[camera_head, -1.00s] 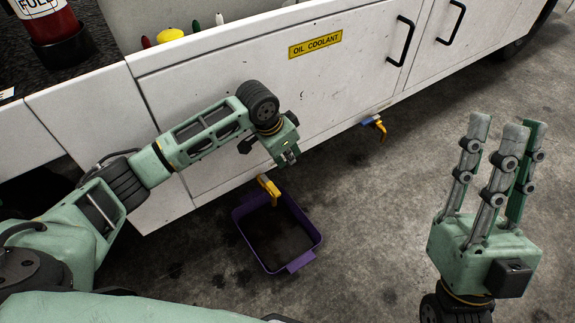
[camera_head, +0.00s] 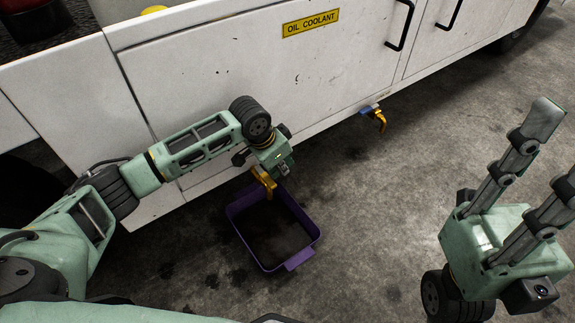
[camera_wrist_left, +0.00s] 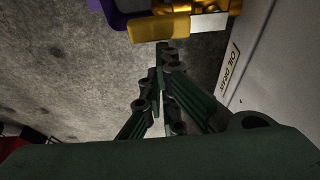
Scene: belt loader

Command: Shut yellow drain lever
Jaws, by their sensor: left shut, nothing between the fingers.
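The yellow drain lever (camera_wrist_left: 160,28) shows at the top of the left wrist view, beside a brass valve body (camera_wrist_left: 215,6). In the head view the yellow drain fitting (camera_head: 265,182) hangs below the white cabinet, over the purple tray; my left gripper partly hides it. My left gripper (camera_head: 277,165) is shut and empty just above and beside that fitting. In the left wrist view its fingertips (camera_wrist_left: 162,50) are together just below the lever's edge; I cannot tell whether they touch it. My right gripper (camera_head: 560,150) is open and empty at the right, partly cut off.
The purple tray (camera_head: 307,254) with dark liquid sits on the concrete floor. A second drain with a blue handle and yellow spout (camera_head: 378,117) hangs farther right under the cabinet (camera_head: 225,65). An "OIL DRAIN" label (camera_wrist_left: 231,76) is on the panel. Floor between the tray and right gripper is clear.

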